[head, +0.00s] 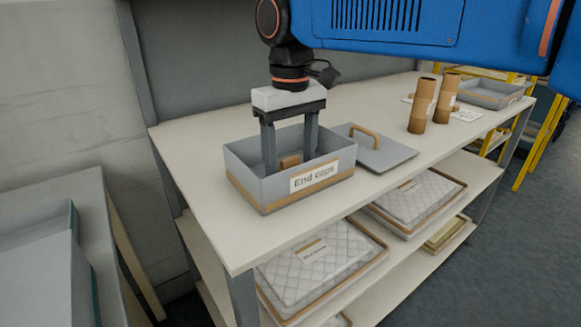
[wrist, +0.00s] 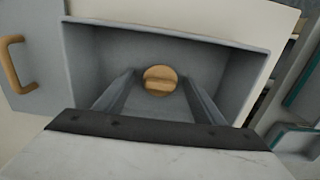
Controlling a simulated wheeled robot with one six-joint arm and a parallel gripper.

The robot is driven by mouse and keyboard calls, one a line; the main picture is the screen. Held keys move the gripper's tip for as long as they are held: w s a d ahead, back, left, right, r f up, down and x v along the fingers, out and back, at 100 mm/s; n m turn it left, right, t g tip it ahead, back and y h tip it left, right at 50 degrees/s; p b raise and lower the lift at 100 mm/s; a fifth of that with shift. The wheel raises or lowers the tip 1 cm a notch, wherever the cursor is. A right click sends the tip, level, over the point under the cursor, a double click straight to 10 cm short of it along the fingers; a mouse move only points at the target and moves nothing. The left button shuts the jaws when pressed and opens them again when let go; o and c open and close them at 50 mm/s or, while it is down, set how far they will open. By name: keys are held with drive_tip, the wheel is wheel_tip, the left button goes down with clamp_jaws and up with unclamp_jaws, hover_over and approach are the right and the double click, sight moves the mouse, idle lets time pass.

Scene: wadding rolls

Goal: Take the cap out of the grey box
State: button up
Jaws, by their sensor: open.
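The grey box (head: 252,192), labelled "End caps", stands open on the table top with a tan band around its base. The cap (wrist: 160,79) is a round tan disc with a raised bar across it, lying inside the box. In the head view the cap (head: 289,161) shows partly, between the fingers. My gripper (head: 290,165) points down into the box with its two fingers apart and nothing held. In the wrist view the fingers (wrist: 160,88) reach in on either side of the cap, with gaps visible. Fingertip height relative to the cap is hard to tell.
A grey lid (head: 385,153) with a tan handle lies right of the box. Two brown tubes (head: 422,105) stand further right, before a grey tray (head: 490,93). Quilted wadding packs (head: 418,195) lie in trays on the shelf below. The table's (head: 212,228) front left is clear.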

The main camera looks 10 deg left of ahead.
drive_tip(key=c, duration=1.1)
drive_tip(key=shift+c, duration=0.2)
drive_tip(key=shift+r, duration=0.1)
